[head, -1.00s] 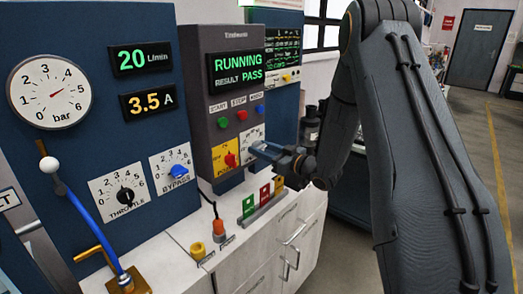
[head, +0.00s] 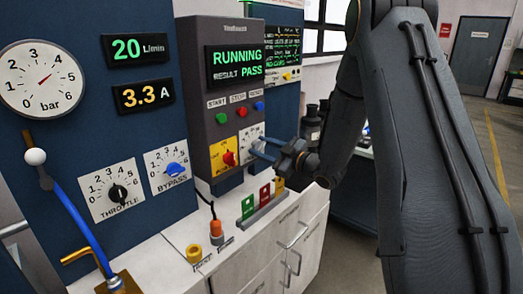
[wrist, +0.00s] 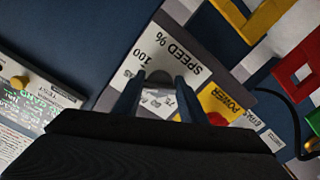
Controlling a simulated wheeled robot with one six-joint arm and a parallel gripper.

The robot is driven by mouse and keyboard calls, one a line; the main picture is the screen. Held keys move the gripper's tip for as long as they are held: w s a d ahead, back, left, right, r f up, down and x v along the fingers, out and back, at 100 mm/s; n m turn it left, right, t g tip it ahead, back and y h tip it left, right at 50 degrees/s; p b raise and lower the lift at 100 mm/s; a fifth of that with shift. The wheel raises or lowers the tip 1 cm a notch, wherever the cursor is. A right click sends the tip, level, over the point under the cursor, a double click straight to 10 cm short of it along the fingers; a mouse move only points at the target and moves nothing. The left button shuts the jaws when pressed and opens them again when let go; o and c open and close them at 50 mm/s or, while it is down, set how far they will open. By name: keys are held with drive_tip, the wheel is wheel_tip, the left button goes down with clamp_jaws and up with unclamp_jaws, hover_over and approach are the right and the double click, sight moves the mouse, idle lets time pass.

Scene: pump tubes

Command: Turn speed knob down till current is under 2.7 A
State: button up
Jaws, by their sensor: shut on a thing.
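The amber current display (head: 144,96) reads 3.3 A in the head view. The white speed dial plate (head: 250,135) is on the grey control panel, right of the yellow power switch plate (head: 223,159). The wrist view shows the plate lettered SPEED % (wrist: 185,58), upside down, with 100 at its upper left. My gripper (wrist: 158,85) is shut on the speed knob (wrist: 160,76), its blue fingers on either side. The knob is mostly hidden between the fingers, and I cannot read its setting. In the head view my gripper (head: 258,148) reaches the dial from the right.
The status screen (head: 237,65) reads RUNNING, RESULT PASS. The flow display (head: 137,47) reads 20 L/min. Throttle (head: 119,193) and bypass (head: 174,169) knobs are at left. Coloured holders (head: 264,196) stand on the bench below my gripper.

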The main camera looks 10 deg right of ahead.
idle(0.3)
drive_tip(key=o, duration=1.1)
drive_tip(key=shift+c, duration=0.2)
drive_tip(key=b+v, duration=0.1)
drive_tip(key=v, duration=0.7)
drive_tip(key=shift+b, duration=0.4)
